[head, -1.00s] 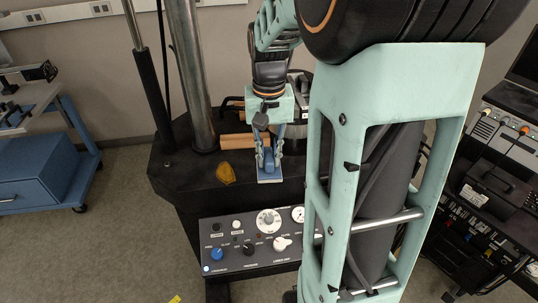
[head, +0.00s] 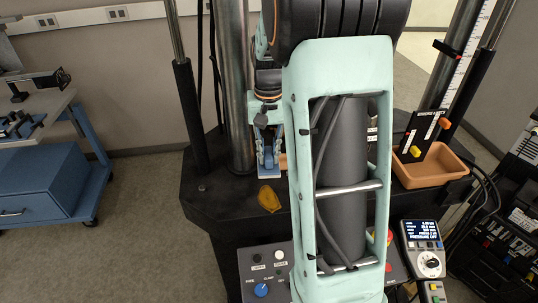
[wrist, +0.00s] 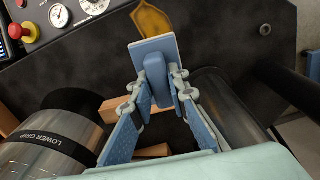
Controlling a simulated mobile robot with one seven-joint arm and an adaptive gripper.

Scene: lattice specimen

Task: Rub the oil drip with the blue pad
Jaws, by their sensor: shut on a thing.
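The oil drip (head: 269,198) is an amber-brown patch on the black machine base, near its front edge. It also shows at the top of the wrist view (wrist: 153,20). My gripper (head: 268,160) is shut on the grip of the blue pad, just behind the drip in the head view. In the wrist view the pad (wrist: 141,50) is a pale-edged blue plate with a raised blue grip, between my fingertips (wrist: 158,90). Its edge comes close to the drip or overlaps it in that view. I cannot tell whether the pad touches the base.
Orange-brown blocks (wrist: 117,107) lie beneath my gripper, beside a steel cylinder (wrist: 48,145) marked "LOWER GRIP". A steel column (head: 233,90) stands close behind. A control panel (head: 262,262) sits in front, below the base. An orange tray (head: 430,172) stands at the right.

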